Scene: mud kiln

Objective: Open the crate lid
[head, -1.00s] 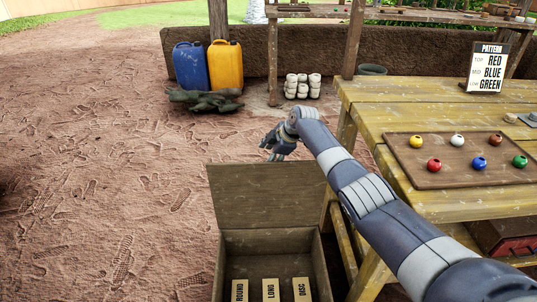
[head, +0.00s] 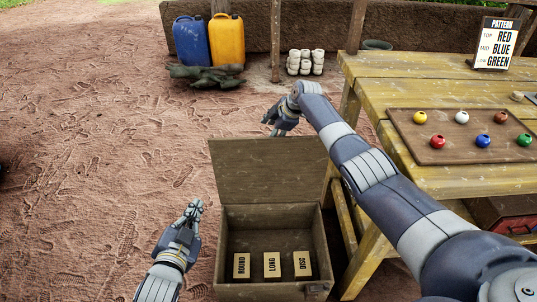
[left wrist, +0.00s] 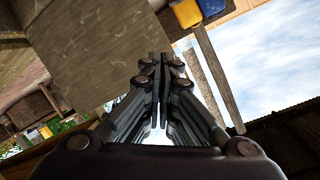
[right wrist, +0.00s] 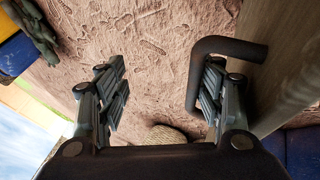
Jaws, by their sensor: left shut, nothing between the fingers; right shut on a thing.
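The wooden crate (head: 222,250) stands on the ground with its lid (head: 268,172) raised open at the back; the lid also shows in the left wrist view (left wrist: 85,55). My right gripper (head: 279,128) is behind the lid's top edge.
Labels ROUND (head: 241,265), LONG (head: 272,265) and DISC (head: 303,264) lie inside the crate. A yellow table (head: 415,75) at right holds a tray (head: 440,154) of coloured beads. Jerrycans (head: 190,45) stand behind. The ground at left is clear.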

